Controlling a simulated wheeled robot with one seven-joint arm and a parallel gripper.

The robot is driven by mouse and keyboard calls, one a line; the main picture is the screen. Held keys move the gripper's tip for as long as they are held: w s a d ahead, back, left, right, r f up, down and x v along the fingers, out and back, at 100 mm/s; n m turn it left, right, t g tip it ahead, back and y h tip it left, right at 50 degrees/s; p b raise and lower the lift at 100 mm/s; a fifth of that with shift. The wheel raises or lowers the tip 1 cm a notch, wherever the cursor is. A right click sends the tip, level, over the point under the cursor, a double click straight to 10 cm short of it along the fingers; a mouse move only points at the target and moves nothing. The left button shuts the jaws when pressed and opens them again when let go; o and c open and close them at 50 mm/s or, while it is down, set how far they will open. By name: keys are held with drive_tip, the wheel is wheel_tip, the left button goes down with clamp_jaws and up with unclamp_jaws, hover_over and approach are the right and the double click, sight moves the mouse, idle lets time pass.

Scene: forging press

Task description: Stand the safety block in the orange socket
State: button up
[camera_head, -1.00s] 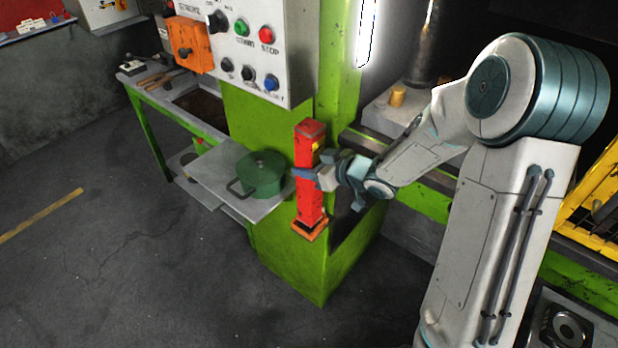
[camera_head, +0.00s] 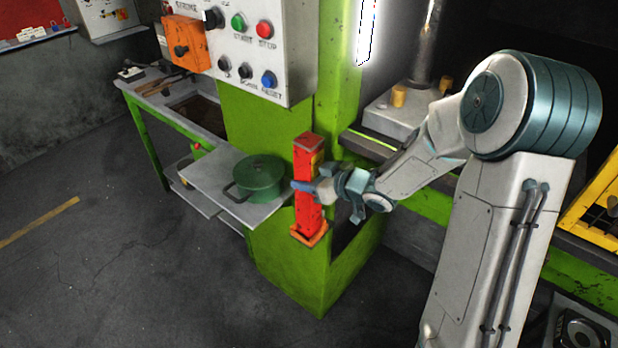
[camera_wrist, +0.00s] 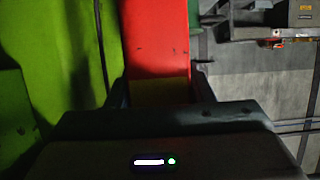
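The safety block (camera_head: 308,214) is a tall red bar with a yellow patch. It stands upright at the front of the green press post, and its lower end is at the orange socket (camera_head: 318,238). The socket's rim shows around the block's foot; how deep the block sits is hidden. My gripper (camera_head: 312,188) reaches in from the right and is shut on the block around its middle. In the wrist view the red block (camera_wrist: 158,40) fills the space between the two dark fingers.
A green lidded pot (camera_head: 262,178) stands on a grey shelf (camera_head: 213,165) just left of the block. A control panel (camera_head: 240,62) with buttons hangs above. The green post (camera_head: 290,268) is right behind the socket. The floor at left is clear.

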drive_tip(key=o, duration=0.4)
drive_tip(key=shift+c, duration=0.2)
drive_tip(key=shift+r, duration=0.2)
drive_tip(key=v, duration=1.2)
drive_tip(key=shift+p, duration=0.35)
